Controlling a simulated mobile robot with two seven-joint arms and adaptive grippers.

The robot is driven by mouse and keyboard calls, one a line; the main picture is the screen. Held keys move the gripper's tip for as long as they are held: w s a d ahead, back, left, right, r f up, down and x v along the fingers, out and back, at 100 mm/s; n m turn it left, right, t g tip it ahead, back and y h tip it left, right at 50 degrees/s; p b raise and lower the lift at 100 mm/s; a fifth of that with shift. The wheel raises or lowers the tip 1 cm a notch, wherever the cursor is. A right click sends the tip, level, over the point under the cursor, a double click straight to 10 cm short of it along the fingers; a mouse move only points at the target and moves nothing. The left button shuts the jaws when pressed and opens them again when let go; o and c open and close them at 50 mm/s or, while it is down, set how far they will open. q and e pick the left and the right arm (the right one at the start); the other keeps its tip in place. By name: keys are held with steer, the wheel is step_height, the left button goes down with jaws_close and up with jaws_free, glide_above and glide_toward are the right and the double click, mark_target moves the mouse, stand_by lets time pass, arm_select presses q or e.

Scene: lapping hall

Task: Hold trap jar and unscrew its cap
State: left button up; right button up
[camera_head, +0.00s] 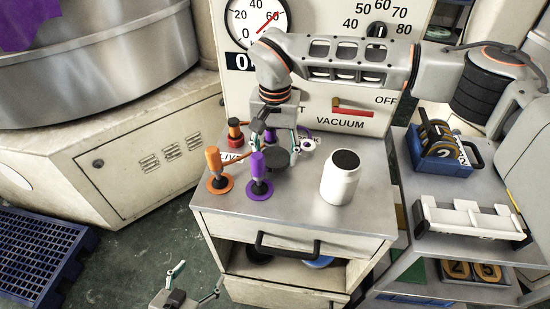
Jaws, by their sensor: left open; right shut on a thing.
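A white jar (339,184) stands upright on the bench top, right of centre. Its top is a dark round surface; I cannot tell whether this is a cap or an open mouth. My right gripper (277,150) reaches down from above, left of the jar and apart from it. It is shut on a dark round thing (273,161) low over the bench; its shape below is hard to make out. My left gripper (196,281) is open and empty at the bottom edge, in front of and below the bench.
Orange (215,169) and purple (260,175) handled pieces stand on round bases left of the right gripper. A red piece (235,132) and a small white piece (307,145) are behind. A vacuum panel (340,118) backs the bench. A blue bin (440,157) stands right.

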mark_target(275, 157)
steer(key=shift+f, duration=1.1)
steer(key=shift+f, duration=0.15)
steer(key=o, duration=1.2)
step_height(275, 157, up, 12)
